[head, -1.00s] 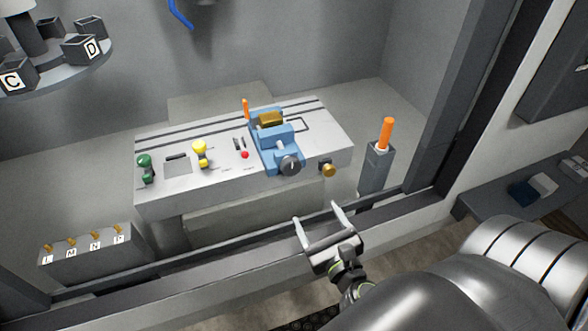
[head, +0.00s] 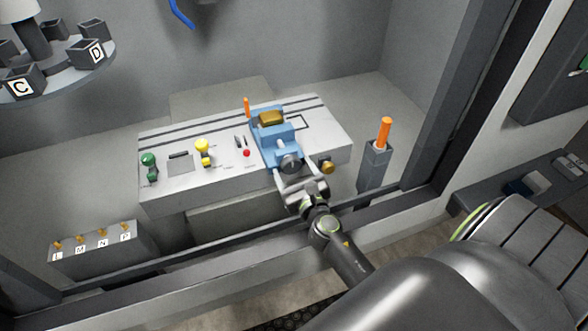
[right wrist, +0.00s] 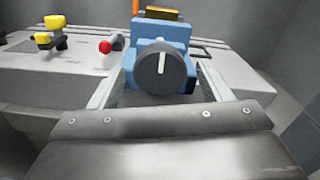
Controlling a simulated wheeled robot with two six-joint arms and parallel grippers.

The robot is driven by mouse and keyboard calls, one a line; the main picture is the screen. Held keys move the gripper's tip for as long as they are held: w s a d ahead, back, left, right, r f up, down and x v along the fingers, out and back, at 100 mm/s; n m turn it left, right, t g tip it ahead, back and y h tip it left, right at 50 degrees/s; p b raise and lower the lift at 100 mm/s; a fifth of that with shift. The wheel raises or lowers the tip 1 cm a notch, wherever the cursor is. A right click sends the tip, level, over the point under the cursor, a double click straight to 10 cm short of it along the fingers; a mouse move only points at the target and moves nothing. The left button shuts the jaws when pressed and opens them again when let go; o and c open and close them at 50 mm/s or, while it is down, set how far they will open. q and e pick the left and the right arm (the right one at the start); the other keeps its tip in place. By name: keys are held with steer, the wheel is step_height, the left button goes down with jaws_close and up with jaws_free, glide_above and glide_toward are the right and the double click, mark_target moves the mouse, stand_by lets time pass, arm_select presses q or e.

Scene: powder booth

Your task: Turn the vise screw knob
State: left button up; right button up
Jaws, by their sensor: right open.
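The blue vise (head: 274,138) sits on the light grey bench, with a brass-coloured block (head: 271,118) in its top. Its dark round screw knob (head: 291,164) faces the front; in the right wrist view the knob (right wrist: 160,67) shows a white line pointing straight up. My right gripper (head: 299,170) is open right in front of the vise. In the right wrist view its two fingers stand on the left and right of the knob, with gaps visible. I cannot tell how far the fingertips reach along the knob. My left gripper is not in view.
The bench (head: 220,190) also bears a yellow knob (head: 203,147), a green knob (head: 149,160) and a red button (head: 246,153). A brass knob (head: 327,167) juts from its front, right of my gripper. An orange-handled tool stands in a grey holder (head: 374,168). The booth sill (head: 190,262) runs below my arm.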

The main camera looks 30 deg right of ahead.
steer(key=shift+c, duration=0.4)
steer(key=c, duration=0.9)
steer(key=shift+m, duration=0.3)
